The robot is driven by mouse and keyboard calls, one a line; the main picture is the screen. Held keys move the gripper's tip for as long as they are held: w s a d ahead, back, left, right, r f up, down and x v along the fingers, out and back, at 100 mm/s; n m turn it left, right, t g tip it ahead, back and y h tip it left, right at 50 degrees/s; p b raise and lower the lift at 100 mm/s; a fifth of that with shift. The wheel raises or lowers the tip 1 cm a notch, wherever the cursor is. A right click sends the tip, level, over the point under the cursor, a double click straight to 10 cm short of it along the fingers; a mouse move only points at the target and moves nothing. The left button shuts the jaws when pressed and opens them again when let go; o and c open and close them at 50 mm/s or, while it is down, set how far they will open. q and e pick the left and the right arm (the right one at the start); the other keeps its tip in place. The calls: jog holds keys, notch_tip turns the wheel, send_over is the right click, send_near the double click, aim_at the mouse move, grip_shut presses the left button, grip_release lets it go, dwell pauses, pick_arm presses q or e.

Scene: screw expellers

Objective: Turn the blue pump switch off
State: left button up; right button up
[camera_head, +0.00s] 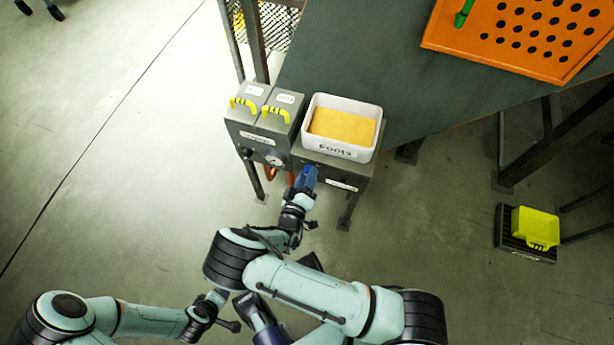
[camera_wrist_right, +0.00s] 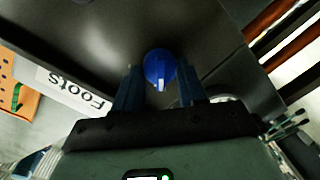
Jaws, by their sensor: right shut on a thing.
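The blue pump switch (camera_wrist_right: 160,66) is a round knob with a white pointer mark, on the dark face of a machine. In the right wrist view the mark points toward the bottom of the picture, toward my gripper. My right gripper (camera_wrist_right: 158,88) has one finger on each side of the knob and is shut on it. In the head view my right gripper (camera_head: 306,178) is at the front of the machine, below the white Foots bin, and hides the knob. My left gripper (camera_head: 262,322) is low in the picture, partly hidden; its jaws are unclear.
The white Foots bin (camera_head: 338,151) with yellow contents stands on the machine. Left of it is a grey unit with two yellow handles (camera_head: 276,114) and a gauge (camera_head: 275,160). A perforated orange tray (camera_head: 520,38) lies upper right. A yellow bin (camera_head: 535,226) sits on the right floor.

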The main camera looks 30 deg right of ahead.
dwell(0.4)
jog(key=o, duration=1.1)
jog(key=shift+c, duration=0.2)
pick_arm(q)
jog(key=shift+s+d+r+h+p, duration=0.15)
jog(key=shift+s+d+r+p, duration=0.3)
jog(key=shift+r, duration=0.2)
jog(key=shift+s+d+r+h+p, duration=0.15)
jog(key=shift+s+d+r+p, duration=0.15)
jog(key=shift+r+p, duration=0.3)
pick_arm(e)
jog(key=v, duration=1.3)
jog(key=shift+s+a, duration=0.2)
